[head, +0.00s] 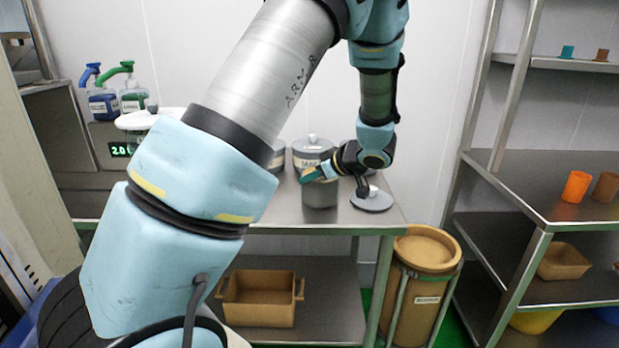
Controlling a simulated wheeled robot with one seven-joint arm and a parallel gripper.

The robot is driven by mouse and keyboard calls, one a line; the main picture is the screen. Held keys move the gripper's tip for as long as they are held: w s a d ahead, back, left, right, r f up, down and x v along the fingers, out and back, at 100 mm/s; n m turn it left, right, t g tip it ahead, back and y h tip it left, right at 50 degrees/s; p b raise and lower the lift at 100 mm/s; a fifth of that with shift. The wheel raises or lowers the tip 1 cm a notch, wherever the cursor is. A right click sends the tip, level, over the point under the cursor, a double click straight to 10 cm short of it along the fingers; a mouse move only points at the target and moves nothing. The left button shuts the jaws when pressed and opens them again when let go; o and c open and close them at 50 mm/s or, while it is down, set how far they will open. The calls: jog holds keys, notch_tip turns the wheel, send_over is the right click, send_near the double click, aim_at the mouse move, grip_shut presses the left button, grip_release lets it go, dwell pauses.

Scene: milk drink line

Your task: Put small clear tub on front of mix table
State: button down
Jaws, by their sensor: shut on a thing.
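My gripper (327,172) is above the mix table (280,212), at the mouth of a grey canister (320,193) with no lid visible on it. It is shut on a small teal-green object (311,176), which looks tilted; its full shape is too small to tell. A grey round lid with a knob (371,201) lies flat on the table to the right of the canister. I cannot make out a small clear tub anywhere; my arm hides part of the table's left and front.
Lidded canisters (308,152) stand behind. A scale (121,149) with a green display and pump bottles (133,98) are at the left. A brown bin (422,285) stands right of the table. A steel rack (535,195) holds cups. A brown crate (258,299) sits on the lower shelf.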

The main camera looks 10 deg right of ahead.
jog(key=c, duration=0.9)
grip_release()
jog(key=shift+r, duration=0.1)
jog(key=v, duration=1.2)
jog(key=w+a+m+h, duration=0.1)
jog(key=w+a+h, duration=0.1)
jog(key=w+a+m+t+h, duration=0.1)
jog(key=w+a+m+h, duration=0.1)
jog(key=w, duration=0.1)
jog(key=w+a+m+h+b, duration=0.1)
jog(key=w+a+h, duration=0.1)
jog(key=w+h, duration=0.1)
jog(key=shift+w+a+r+m, duration=0.25)
jog(key=shift+a+r+m, duration=0.05)
jog(key=shift+r+m, duration=0.1)
jog(key=s+a+f+m+g, duration=0.1)
jog(key=s+a+f+g, duration=0.1)
jog(key=s+a, duration=0.4)
jog(key=s+a+f+m+g, duration=0.1)
jog(key=s+a+f+g, duration=0.2)
jog(key=s+a, duration=0.3)
jog(key=s+a+f+m+g, duration=0.2)
jog(key=s+a+g, duration=0.1)
jog(key=s+a, duration=0.3)
jog(key=shift+s+a+f, duration=0.2)
jog(key=shift+s+f, duration=0.1)
jog(key=shift+s, duration=0.35)
